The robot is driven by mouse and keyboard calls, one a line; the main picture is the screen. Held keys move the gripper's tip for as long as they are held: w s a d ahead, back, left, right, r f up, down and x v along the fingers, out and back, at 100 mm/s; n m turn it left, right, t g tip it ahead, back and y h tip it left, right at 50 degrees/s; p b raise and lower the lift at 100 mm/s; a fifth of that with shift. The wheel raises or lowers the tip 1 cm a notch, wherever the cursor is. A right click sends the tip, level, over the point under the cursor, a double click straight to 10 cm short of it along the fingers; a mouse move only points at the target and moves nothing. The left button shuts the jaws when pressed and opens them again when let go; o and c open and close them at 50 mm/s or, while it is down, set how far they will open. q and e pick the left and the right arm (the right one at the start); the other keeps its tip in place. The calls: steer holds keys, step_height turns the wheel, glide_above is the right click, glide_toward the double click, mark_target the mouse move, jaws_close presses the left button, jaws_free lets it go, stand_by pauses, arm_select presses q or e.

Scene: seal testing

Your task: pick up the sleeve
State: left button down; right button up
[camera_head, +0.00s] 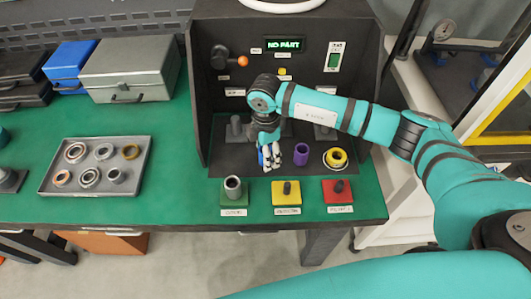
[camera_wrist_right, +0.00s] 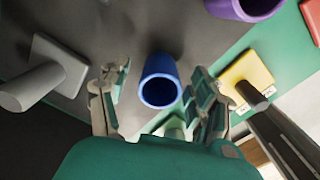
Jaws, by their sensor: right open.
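A blue sleeve (camera_wrist_right: 160,82) stands between the two fingers of my right gripper (camera_wrist_right: 160,75) in the wrist view, with its open end showing. The fingers are spread, with a gap on each side of the sleeve. In the head view my right gripper (camera_head: 270,155) is low over the dark fixture floor and mostly hides the blue sleeve (camera_head: 261,158). A purple sleeve (camera_head: 301,154) stands to its right, and its edge shows in the wrist view (camera_wrist_right: 243,6). A grey sleeve (camera_head: 233,188) is on the green block. My left gripper is not in view.
A yellow ring part (camera_head: 335,158) lies right of the purple sleeve. Green (camera_head: 234,201), yellow (camera_head: 287,198) and red (camera_head: 338,197) pads line the table front. Grey posts (camera_head: 236,127) stand behind. The booth wall (camera_head: 195,100) rises left. A parts tray (camera_head: 98,185) sits further left.

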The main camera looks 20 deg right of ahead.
jaws_close()
stand_by(0.4)
steer(key=shift+r, duration=0.15)
